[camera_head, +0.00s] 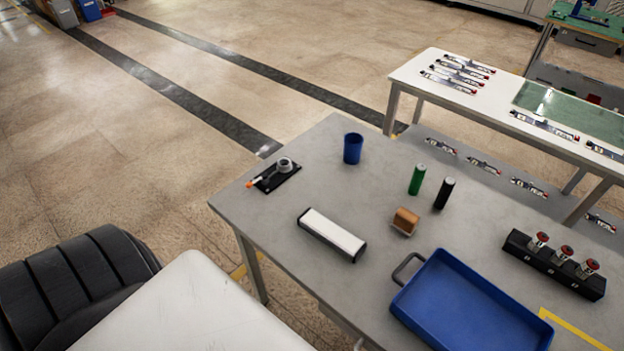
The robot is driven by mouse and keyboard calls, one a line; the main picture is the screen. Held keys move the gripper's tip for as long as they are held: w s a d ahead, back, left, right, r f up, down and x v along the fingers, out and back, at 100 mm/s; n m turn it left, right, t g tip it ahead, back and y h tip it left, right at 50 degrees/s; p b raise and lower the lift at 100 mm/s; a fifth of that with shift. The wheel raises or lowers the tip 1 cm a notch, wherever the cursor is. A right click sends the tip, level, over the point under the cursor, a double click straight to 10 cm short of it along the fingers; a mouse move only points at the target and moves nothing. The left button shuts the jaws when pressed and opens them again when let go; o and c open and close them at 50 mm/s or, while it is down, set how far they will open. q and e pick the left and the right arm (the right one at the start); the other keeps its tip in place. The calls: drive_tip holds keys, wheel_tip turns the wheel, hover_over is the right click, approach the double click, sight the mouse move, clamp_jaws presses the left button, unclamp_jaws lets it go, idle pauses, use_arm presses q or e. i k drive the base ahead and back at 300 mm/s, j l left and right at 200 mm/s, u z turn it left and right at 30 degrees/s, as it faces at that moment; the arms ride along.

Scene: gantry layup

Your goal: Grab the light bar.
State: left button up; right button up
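The light bar (332,235) appears to be the long box with a white top face and black ends and sides. It lies flat near the left front edge of the grey table (290,264), at a slant, in the head view. Nothing covers it and nothing touches it. Neither of my grippers shows in this view, so I cannot see whether they are open or shut.
A blue tray (404,308) with a handle sits right of the bar. A brown block (405,220), green (417,179) and black cylinders (444,193), blue cup (353,148), small black stand (275,177) and black rack (553,268) stand around. A white table (425,70) is behind.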

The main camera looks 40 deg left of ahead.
sight(347, 244)
drive_tip(key=i+j+u, duration=0.1)
drive_tip(key=u, duration=0.35)
drive_tip(key=i+j+u, duration=0.1)
drive_tip(key=u, duration=0.35)
drive_tip(key=j+z, duration=0.25)
drive_tip(key=j, duration=0.4)
drive_tip(key=k+j+z, duration=0.2)
drive_tip(key=j, duration=0.4)
drive_tip(key=i, duration=0.05)
